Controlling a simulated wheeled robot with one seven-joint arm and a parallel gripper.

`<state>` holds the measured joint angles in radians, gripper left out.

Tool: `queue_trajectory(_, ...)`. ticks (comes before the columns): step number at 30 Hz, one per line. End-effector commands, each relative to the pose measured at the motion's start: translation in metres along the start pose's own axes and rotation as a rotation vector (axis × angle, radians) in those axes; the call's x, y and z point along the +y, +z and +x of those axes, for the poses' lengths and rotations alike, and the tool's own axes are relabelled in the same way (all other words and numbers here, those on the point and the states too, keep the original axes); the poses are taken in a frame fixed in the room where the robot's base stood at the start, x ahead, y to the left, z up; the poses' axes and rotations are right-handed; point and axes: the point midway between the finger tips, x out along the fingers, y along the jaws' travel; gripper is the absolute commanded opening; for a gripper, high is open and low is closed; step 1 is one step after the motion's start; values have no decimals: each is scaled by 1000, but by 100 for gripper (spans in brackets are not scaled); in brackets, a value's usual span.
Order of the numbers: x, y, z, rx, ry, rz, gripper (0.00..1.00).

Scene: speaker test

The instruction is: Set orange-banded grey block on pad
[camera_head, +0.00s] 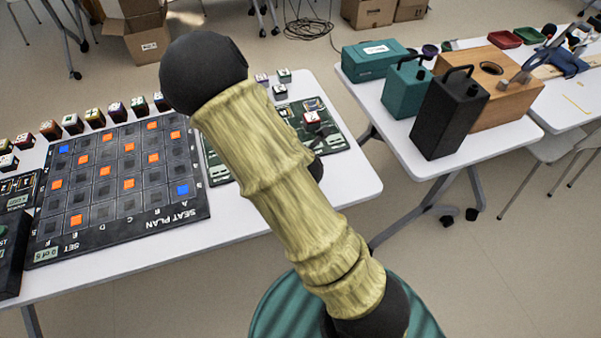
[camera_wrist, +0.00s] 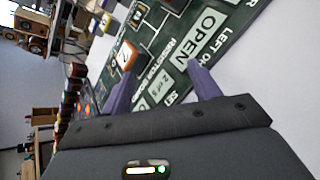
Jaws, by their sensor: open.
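My gripper (camera_wrist: 161,70) is open, with two purple fingers spread over a dark green printed mat and nothing between them. In the head view my arm hides it. A block with a pale marked top and orange-red sides (camera_wrist: 128,57) stands on the mat just beyond the left fingertip. It seems to be the small block (camera_head: 312,118) on the green mat (camera_head: 335,141) in the head view. I cannot make out a grey block with an orange band for certain among the small blocks. The black SEAT PLAN board (camera_head: 192,208) has grey, orange and blue square pads.
Several small blocks (camera_head: 95,117) line the board's far edge, and more stand at the far left. Two small blocks (camera_head: 284,75) stand behind the mat. The white table (camera_head: 355,185) is bare at its right end. Another table holds teal and black cases (camera_head: 449,115) and a wooden box.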

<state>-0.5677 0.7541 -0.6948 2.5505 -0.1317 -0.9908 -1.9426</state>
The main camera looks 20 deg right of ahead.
Motion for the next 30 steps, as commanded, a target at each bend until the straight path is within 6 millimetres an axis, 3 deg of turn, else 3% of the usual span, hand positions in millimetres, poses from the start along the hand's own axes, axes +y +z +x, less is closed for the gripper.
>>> queue_trajectory(11,-19,-9,-41,101,-298,949,62)
queue_trajectory(17,-18,-14,-80,91,-492,1430,62)
queue_trajectory(24,-13,-18,-140,-18,-741,1929,62)
queue_trajectory(30,-13,-21,-179,-153,-890,2179,62)
